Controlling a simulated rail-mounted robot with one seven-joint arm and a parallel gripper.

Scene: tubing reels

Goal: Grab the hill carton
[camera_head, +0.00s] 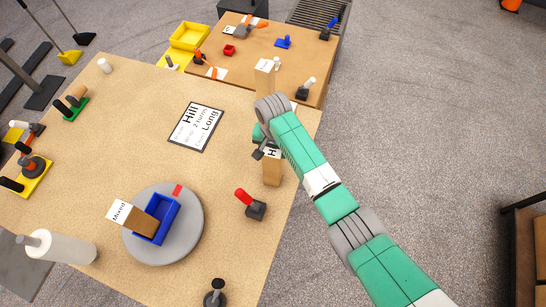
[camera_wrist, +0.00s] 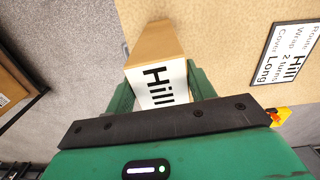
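The hill carton (camera_head: 272,171) is a tall brown box standing on the tan table, near its right edge. Its top part carries a white label reading "Hill", partly hidden by my arm in the head view. My gripper (camera_head: 263,148) is at the upper part of the carton. In the wrist view the carton (camera_wrist: 155,45) lies between the two green fingers of my gripper (camera_wrist: 161,92), one on each side of the label. I see no clear gap there, but cannot tell whether the fingers press on it.
A "Hill" instruction card (camera_head: 196,127) lies left of the carton. A red-handled tool (camera_head: 251,204) stands in front of it. A grey turntable (camera_head: 190,240) bears a blue bin and a "Mixed" carton. Another labelled carton (camera_head: 264,80) stands behind my gripper, by the second table.

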